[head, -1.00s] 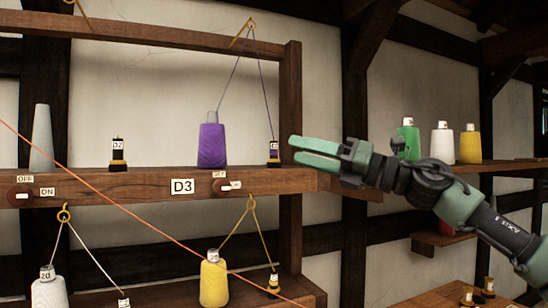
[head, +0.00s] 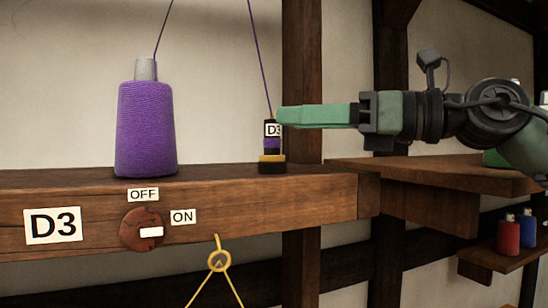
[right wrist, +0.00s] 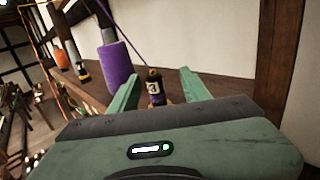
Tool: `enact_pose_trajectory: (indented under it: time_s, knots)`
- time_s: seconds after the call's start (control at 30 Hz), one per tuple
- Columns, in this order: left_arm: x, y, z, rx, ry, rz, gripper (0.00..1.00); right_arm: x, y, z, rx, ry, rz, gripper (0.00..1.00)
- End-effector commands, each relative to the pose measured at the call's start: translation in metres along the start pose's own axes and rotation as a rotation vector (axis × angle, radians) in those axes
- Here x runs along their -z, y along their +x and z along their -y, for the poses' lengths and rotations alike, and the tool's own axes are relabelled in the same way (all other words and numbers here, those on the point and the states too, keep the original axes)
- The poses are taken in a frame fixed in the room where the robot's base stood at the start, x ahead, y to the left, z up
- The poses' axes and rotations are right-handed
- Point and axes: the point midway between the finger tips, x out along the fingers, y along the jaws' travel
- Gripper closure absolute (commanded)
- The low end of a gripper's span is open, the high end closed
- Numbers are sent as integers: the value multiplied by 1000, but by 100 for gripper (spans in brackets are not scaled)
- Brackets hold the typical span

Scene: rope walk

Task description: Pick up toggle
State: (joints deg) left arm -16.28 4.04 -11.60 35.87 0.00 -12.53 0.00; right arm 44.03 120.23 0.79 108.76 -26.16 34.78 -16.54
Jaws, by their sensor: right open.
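The toggle (head: 271,146) is a small dark upright piece with a D3 label, a purple band and a yellow band. It stands on the wooden shelf, right of the purple cone, with a purple thread rising from its top. My right gripper (head: 280,116) comes in level from the right, its green fingertips at the toggle's upper right side, overlapping the label's edge. In the right wrist view, the toggle (right wrist: 155,88) stands between the open fingers (right wrist: 159,75), with gaps at both sides. I see no grip on it. My left gripper is not in view.
The purple thread cone (head: 146,130) stands on the shelf beam (head: 300,205) left of the toggle. Below are the D3 label (head: 53,225) and a red-brown switch (head: 142,229) with OFF and ON labels. A dark post (head: 303,60) rises behind the gripper.

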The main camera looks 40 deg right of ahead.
Motion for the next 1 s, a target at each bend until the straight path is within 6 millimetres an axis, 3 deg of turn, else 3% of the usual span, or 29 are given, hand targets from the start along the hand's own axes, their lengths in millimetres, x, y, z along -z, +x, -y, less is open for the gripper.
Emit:
enact_pose_trajectory:
  time_s: [0.13, 0.37, 0.53, 0.7, 1.0]
  knots:
    - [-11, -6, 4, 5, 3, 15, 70, -2, 5, -4, 3, -16, -9, 53]
    - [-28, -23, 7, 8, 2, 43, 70, 0, 31, -4, 2, -13, -11, 53]
    - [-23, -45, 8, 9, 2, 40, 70, 6, 55, -4, 1, -12, -13, 53]
    - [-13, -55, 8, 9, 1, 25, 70, 9, 74, -3, 3, -13, -9, 53]
    - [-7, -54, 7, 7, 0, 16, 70, 11, 77, -4, 3, -14, -6, 53]
